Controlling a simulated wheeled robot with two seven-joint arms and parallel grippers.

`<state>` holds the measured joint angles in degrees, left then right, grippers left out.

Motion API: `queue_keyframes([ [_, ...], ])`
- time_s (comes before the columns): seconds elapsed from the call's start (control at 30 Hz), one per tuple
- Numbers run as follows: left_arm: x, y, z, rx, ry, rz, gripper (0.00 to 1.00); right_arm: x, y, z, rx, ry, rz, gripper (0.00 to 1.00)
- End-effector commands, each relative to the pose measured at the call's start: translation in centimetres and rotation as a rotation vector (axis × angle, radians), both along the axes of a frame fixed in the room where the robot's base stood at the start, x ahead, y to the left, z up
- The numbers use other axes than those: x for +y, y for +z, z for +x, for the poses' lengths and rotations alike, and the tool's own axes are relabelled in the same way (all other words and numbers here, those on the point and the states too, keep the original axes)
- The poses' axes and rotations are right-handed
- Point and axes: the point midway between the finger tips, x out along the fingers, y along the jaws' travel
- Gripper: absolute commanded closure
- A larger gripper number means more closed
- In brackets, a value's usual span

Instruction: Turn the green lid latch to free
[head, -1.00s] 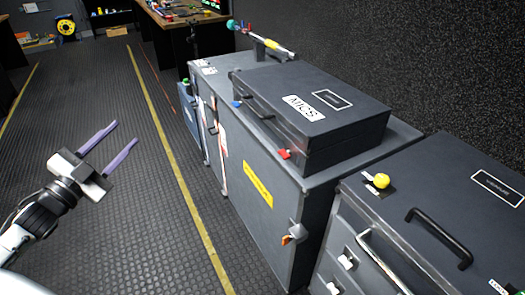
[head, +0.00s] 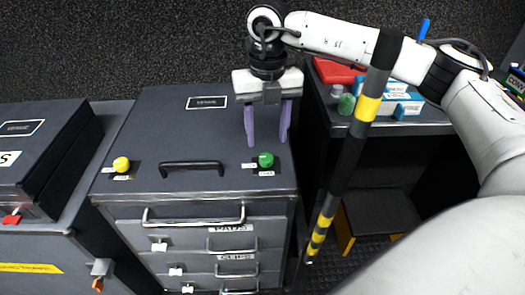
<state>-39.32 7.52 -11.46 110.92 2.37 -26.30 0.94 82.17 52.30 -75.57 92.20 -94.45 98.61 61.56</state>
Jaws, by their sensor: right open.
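The green lid latch (head: 265,160) is a round knob at the front right of the grey drawer cabinet's lid (head: 170,125), with small white labels beside and below it. My right gripper (head: 267,142) hangs over the lid with its two purple fingers pointing down. It is open and empty, its fingertips just behind the green knob in the picture. I cannot tell whether they touch it. My left gripper is out of view.
A yellow knob (head: 121,164) and a black handle (head: 192,166) sit on the same lid. A striped pole (head: 345,155) stands right of the cabinet. A shelf behind it holds blue-white boxes (head: 402,102) and a red case (head: 338,71). Drawers with bar handles (head: 195,216) fill the front.

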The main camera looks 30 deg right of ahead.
Motion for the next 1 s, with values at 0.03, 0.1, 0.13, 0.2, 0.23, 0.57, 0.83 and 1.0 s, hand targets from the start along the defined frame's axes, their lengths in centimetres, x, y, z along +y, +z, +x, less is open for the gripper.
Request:
queue_keyframes([
  [0.03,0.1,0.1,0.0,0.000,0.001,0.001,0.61,0.0,-1.1,-0.1,0.004,0.000,-0.001,0.52],
  [0.1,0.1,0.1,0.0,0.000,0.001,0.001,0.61,0.0,-2.4,-0.1,0.003,0.001,-0.001,0.52],
  [0.13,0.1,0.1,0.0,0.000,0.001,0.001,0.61,0.0,-2.9,0.0,0.001,0.000,0.000,0.52],
  [0.2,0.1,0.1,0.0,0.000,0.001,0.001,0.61,0.0,-4.0,-0.1,0.001,0.001,0.000,0.52],
  [0.23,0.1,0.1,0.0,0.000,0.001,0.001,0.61,0.0,-4.4,-0.1,0.001,0.001,0.000,0.52],
  [0.57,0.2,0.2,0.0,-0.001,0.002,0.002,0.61,0.1,-6.5,0.1,-0.003,0.001,0.002,0.52],
  [0.83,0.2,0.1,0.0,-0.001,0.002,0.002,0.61,0.1,-6.4,0.1,-0.004,0.001,0.002,0.67],
  [1.0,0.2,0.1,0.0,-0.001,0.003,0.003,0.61,0.1,-6.4,0.1,-0.004,0.001,0.002,0.93],
])
